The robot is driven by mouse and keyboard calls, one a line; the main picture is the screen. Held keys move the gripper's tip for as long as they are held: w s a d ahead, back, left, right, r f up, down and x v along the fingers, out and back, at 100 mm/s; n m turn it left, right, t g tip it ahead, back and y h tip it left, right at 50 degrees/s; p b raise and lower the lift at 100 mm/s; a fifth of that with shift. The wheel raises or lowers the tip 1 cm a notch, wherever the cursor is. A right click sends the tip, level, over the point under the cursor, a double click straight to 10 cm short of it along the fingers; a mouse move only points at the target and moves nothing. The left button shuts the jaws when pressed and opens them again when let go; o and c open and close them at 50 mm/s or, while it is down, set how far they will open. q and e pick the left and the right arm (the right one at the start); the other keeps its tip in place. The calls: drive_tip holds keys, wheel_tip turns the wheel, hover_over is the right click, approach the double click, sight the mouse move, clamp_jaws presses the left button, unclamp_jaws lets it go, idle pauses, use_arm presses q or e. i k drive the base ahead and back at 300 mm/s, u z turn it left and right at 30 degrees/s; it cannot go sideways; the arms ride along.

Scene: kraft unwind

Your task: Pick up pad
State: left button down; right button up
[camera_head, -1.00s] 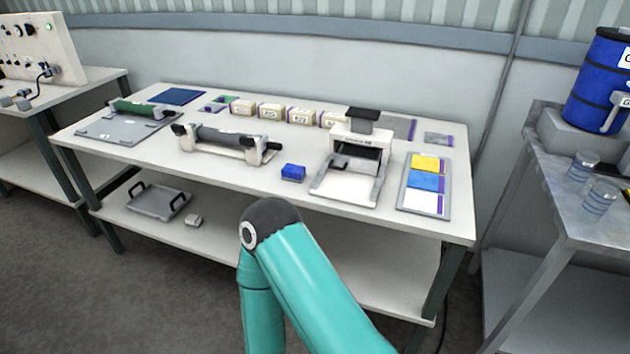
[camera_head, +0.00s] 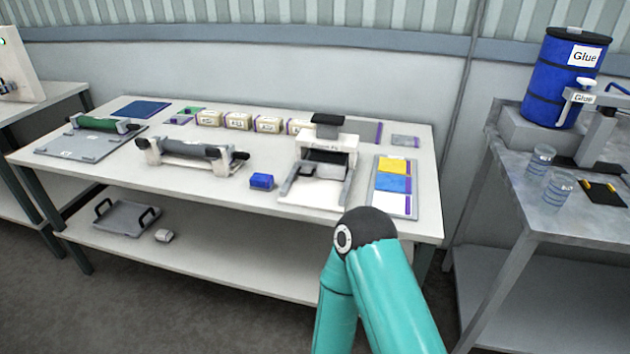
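Several things could be the pad, and I cannot tell which one it is. A small blue block (camera_head: 262,181) lies near the front edge of the white table, left of the white press (camera_head: 322,165). A flat dark blue sheet (camera_head: 140,108) lies at the table's back left. A flat black piece with yellow marks (camera_head: 603,191) lies on the metal table at the right. Neither gripper is in view. A teal elbow of my own arm shows at the bottom centre-right, in front of the table.
The white table (camera_head: 115,166) also bears two rollers, small labelled boxes (camera_head: 238,121) and a tray of coloured cards (camera_head: 409,208). Its lower shelf holds a grey tray (camera_head: 127,218). A blue glue drum (camera_head: 563,80) and two glasses (camera_head: 541,160) stand at the right.

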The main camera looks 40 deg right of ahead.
sight(261, 182)
drive_tip(key=z, duration=0.55)
drive_tip(key=i, duration=1)
